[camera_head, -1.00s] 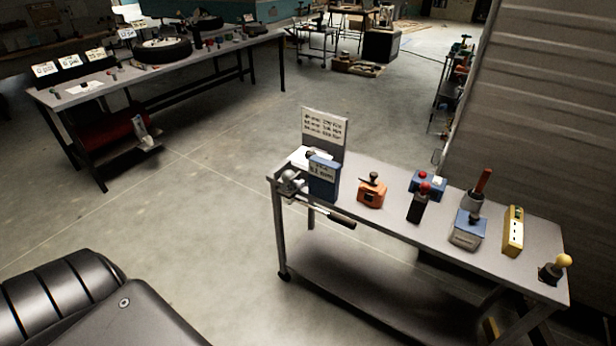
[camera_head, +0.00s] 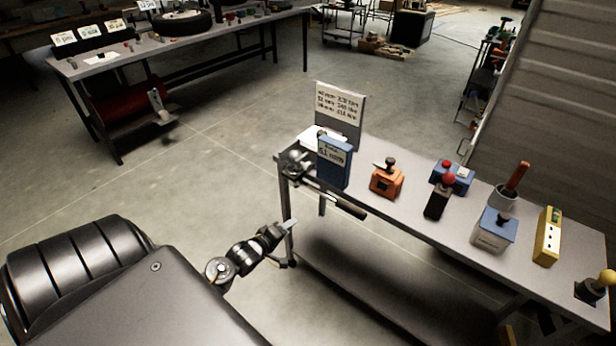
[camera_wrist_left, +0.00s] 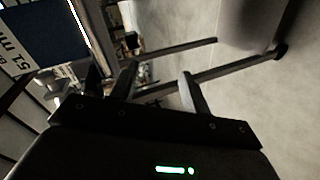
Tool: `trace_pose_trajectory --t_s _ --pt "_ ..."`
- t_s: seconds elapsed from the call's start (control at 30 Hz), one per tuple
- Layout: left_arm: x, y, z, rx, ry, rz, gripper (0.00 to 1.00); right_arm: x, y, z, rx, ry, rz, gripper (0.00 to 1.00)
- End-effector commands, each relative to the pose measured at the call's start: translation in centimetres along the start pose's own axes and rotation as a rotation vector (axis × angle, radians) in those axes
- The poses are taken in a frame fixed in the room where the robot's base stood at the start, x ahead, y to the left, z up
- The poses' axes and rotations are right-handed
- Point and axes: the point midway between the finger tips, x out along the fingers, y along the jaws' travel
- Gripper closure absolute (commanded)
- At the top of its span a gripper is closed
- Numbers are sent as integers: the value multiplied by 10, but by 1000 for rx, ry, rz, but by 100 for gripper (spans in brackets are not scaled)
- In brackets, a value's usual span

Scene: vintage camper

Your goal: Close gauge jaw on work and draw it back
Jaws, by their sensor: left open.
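A grey metal clamp-like device (camera_head: 297,163), which may be the gauge, sits on the left corner of the bench (camera_head: 400,218). A dark bar with a lighter end (camera_head: 345,204) sticks out along the front edge below it. A blue block labelled "51 mm" (camera_head: 334,165) stands beside the device; it also shows in the left wrist view (camera_wrist_left: 50,38). I cannot make out the jaw or its gap. My left gripper (camera_head: 281,229) is open and empty, in front of the bench's left leg and below the device. Its two fingers (camera_wrist_left: 157,90) stand apart in the wrist view. My right gripper is out of view.
A sign (camera_head: 340,104) stands behind the blue block. An orange device (camera_head: 386,182), a black device with a red knob (camera_head: 437,202), a blue-grey box (camera_head: 494,234) and a yellow box (camera_head: 547,238) line the bench. Open floor (camera_head: 210,180) lies to the left.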

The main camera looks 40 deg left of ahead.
Motion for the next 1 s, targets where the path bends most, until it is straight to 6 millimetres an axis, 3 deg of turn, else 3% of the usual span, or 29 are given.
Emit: trace_pose_trajectory --t_s 0.03,0.1,0.2,0.3,0.57,1.0 --pt "-2 36 -20 -75 21 90 53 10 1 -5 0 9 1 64" --pt "-11 80 -40 -175 32 189 53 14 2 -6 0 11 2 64" --pt "-25 123 -58 -269 26 288 53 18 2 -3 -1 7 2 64" --pt "-34 146 -66 -320 18 339 53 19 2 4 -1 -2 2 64" --pt "-32 157 -69 -340 14 358 53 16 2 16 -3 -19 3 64" --pt "38 182 -74 -340 14 356 53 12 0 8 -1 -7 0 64"
